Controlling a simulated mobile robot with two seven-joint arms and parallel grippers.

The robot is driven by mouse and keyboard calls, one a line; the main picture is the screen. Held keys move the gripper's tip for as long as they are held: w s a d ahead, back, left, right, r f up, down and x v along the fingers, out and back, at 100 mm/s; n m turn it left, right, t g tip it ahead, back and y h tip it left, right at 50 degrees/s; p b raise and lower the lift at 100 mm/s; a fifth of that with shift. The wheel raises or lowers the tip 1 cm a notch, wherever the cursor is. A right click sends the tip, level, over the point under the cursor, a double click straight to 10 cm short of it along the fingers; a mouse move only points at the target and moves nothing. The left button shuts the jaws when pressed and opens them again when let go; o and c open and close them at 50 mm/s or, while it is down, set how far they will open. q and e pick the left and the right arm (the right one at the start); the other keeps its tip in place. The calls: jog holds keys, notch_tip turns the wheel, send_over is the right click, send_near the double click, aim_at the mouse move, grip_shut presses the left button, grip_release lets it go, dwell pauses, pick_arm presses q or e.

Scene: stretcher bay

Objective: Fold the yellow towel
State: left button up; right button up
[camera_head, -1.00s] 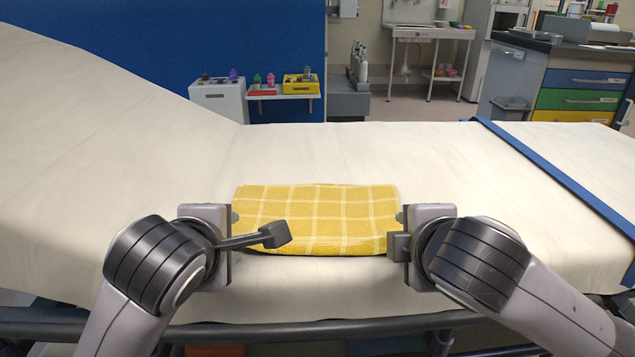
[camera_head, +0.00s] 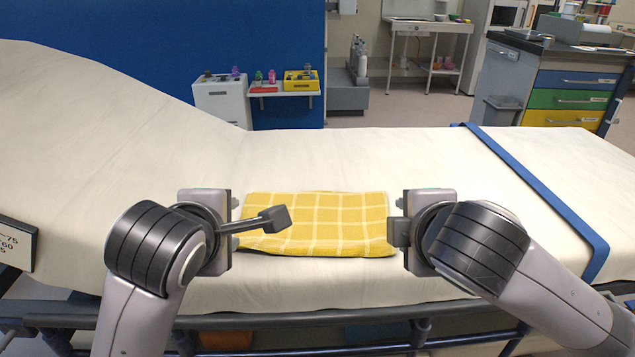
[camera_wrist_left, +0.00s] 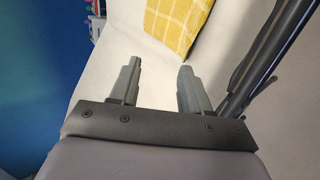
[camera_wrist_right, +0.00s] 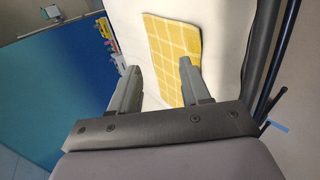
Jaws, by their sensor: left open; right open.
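The yellow towel (camera_head: 325,235) with pale check lines lies flat as a neat rectangle on the white stretcher sheet, close to its front edge. My left gripper (camera_wrist_left: 159,70) is open and empty; in its wrist view part of the towel (camera_wrist_left: 180,22) shows beyond the fingertips. My right gripper (camera_wrist_right: 160,68) is open and empty; in its wrist view the towel (camera_wrist_right: 175,50) lies beyond the fingers, partly hidden by one. In the head view the hands flank the towel's left and right sides, their fingers mostly hidden. No grip on the towel shows.
The white stretcher sheet (camera_head: 330,158) is bare behind the towel. A blue strap (camera_head: 540,190) crosses it at the right. The backrest rises at the left. A grey rail (camera_head: 290,322) runs along the front. A dark-framed sign (camera_head: 17,243) is at the left edge.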

pick_arm(q)
jog(key=shift+r, duration=0.2)
pick_arm(e)
jog(key=shift+r, duration=0.2)
